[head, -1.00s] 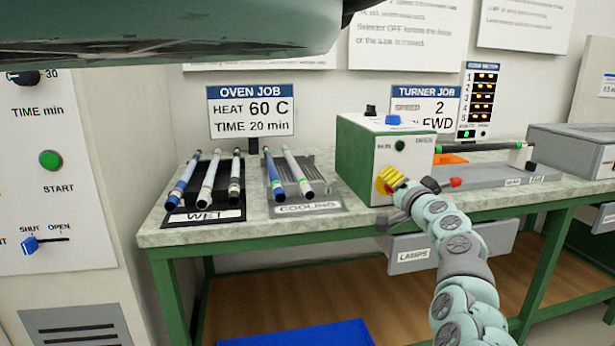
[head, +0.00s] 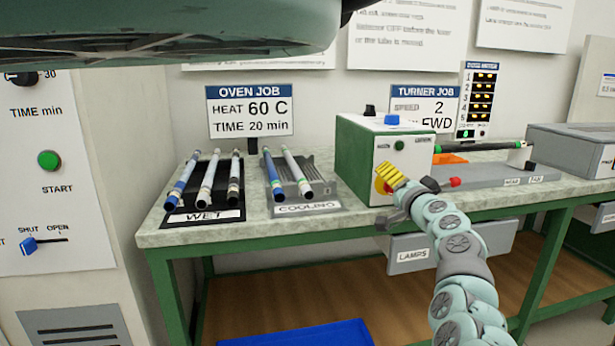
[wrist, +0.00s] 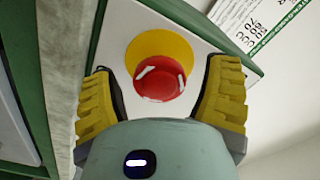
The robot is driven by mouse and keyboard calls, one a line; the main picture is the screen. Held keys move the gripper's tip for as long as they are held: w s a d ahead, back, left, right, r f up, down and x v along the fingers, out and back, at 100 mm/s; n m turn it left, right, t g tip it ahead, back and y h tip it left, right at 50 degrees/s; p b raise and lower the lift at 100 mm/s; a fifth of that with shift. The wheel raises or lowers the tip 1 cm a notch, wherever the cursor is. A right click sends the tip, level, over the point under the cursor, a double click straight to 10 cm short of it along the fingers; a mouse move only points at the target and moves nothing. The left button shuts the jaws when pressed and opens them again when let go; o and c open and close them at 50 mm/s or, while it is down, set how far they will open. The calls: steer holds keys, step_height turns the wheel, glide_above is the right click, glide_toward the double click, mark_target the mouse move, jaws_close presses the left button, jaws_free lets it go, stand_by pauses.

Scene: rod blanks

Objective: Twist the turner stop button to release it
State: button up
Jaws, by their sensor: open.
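The turner stop button (wrist: 160,78) is a red mushroom knob with white arrow marks on a yellow disc (wrist: 148,48), seen in the wrist view. It sits on the white front of the turner box (head: 408,155), and in the head view my gripper mostly hides it. My gripper (head: 388,174) has yellow padded fingers. In the wrist view my gripper (wrist: 165,95) is open, one finger on each side of the button, with visible gaps between fingers and knob. I cannot tell how far the fingertips are from the panel.
The turner box stands on a stone-topped bench with a blue knob (head: 392,120) and a black knob on top. The wet rack (head: 203,216) and cooling rack (head: 305,208) with rods are to its left. A small red part (head: 455,182) lies close right of my wrist.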

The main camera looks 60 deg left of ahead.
steer(key=shift+d, duration=0.1)
steer(key=v, duration=1.2)
stand_by(0.7)
